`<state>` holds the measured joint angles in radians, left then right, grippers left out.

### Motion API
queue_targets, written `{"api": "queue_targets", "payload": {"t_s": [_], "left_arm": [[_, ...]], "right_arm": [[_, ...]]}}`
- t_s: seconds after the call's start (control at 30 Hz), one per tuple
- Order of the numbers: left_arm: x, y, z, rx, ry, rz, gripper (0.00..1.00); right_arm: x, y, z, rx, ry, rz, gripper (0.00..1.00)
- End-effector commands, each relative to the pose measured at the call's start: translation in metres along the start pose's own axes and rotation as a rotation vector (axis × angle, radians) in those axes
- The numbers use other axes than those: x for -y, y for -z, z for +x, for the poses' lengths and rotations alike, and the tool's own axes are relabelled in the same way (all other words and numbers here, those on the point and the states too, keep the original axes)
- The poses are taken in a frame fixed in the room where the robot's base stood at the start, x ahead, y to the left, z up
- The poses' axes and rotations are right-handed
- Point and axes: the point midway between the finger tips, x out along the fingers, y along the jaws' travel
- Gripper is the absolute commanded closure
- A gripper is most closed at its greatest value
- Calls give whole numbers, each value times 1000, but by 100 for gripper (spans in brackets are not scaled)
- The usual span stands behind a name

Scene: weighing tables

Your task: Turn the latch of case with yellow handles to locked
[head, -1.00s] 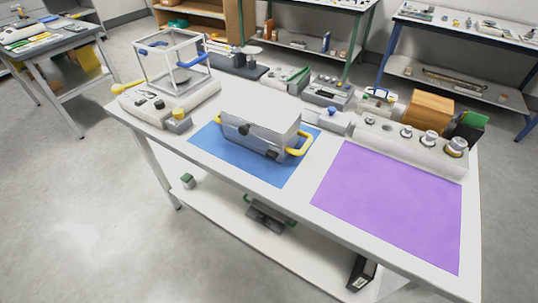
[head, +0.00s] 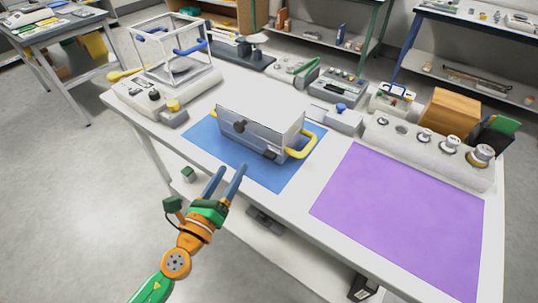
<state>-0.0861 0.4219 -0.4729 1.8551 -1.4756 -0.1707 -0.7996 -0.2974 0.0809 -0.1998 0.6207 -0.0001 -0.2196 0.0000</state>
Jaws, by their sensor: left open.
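The grey case (head: 258,128) with yellow handles (head: 301,145) stands on a blue mat (head: 204,133) on the white table. Its lid is down. Two dark latches show on its front face: a round one (head: 239,126) on the left and another (head: 270,154) near the right end. I cannot tell clearly how they are turned. My left gripper (head: 230,171), with blue fingers, is open and empty in front of the table's near edge. It is apart from the case, below and left of the front face. My right gripper is not in view.
A purple mat (head: 400,222) lies clear on the right. A white block with several weights (head: 426,150) stands behind it. A balance with a glass draft shield (head: 172,70) stands at the back left. A small grey device with a blue knob (head: 337,117) is right of the case.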

Motion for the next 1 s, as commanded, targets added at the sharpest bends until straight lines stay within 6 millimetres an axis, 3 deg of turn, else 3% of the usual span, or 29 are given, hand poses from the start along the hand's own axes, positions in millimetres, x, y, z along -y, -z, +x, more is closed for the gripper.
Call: {"api": "queue_targets", "payload": {"t_s": [0.1,0.2,0.57,0.87,1.0], "left_arm": [[29,14,4,-72,160,361,28],[38,23,5,-103,222,519,28],[49,35,65,-105,227,535,28],[51,36,72,-107,227,534,28],[51,36,72,-107,227,533,63]], "right_arm": [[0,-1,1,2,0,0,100],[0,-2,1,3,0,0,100],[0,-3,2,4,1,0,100],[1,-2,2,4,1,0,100],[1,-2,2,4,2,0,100]]}}
